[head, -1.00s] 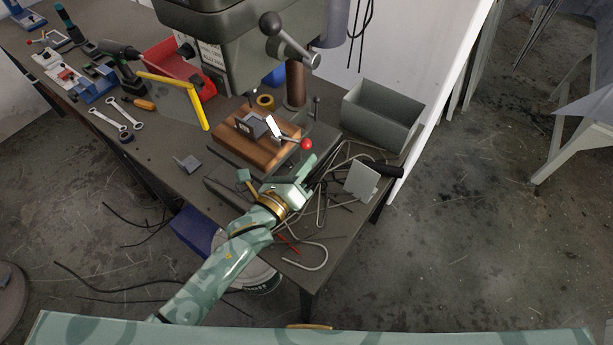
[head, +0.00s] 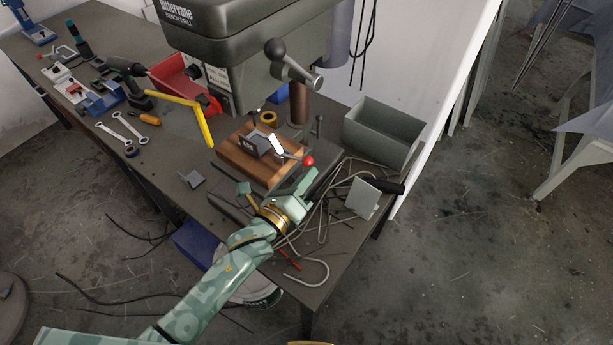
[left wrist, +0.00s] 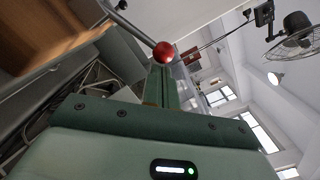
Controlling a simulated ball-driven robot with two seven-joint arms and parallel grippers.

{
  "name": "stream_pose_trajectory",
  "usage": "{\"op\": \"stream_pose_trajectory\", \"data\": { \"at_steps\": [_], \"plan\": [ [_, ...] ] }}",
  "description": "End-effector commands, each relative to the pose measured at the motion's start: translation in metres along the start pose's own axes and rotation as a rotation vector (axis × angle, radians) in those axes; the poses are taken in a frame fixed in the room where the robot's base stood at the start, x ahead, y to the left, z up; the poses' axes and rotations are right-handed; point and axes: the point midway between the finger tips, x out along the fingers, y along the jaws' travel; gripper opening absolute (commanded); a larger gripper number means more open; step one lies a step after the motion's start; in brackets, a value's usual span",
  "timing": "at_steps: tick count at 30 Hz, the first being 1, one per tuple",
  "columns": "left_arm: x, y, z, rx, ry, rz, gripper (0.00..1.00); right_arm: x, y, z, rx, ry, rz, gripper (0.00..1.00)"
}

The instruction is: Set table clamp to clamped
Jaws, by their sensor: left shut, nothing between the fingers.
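A lever with a red ball knob (head: 307,161) sticks out from the clamp on a brown wooden block (head: 232,155) on the drill's table. The lever slopes down to the right from an upright bright metal piece (head: 276,145). My left gripper (head: 312,177) is shut and empty, with its fingertips just in front of and below the red knob. In the left wrist view the red knob (left wrist: 164,52) shows right beyond the fingertips (left wrist: 160,72); I cannot tell whether they touch. A thin upright lever with a dark knob (head: 319,118) stands behind, near the column. My right gripper is out of view.
The drill head (head: 235,50) hangs above the block, with a ball-ended handle (head: 293,65). A grey bin (head: 382,135) stands behind right. Bent rods and a light plate (head: 362,198) lie right of my gripper. A yellow bar (head: 183,101) and red bin (head: 175,78) are left.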

Motion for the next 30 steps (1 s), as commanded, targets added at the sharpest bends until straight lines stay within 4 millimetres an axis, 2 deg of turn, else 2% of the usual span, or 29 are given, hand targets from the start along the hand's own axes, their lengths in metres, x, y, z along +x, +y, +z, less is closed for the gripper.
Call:
{"op": "stream_pose_trajectory", "data": {
  "at_steps": [11, 21, 30],
  "plan": [
    [0.001, -0.011, 0.015, -0.142, -0.002, 0.006, 0.00, -0.022, 0.001, -0.005, 0.000, 0.007, 0.002, 0.36],
    [0.003, -0.022, 0.045, -0.449, -0.002, 0.023, 0.00, -0.060, 0.004, -0.012, 0.000, 0.016, 0.005, 0.36],
    [0.004, -0.022, 0.070, -0.717, -0.001, 0.037, 0.00, -0.086, 0.005, -0.016, 0.000, 0.021, 0.007, 0.36]
  ]
}}
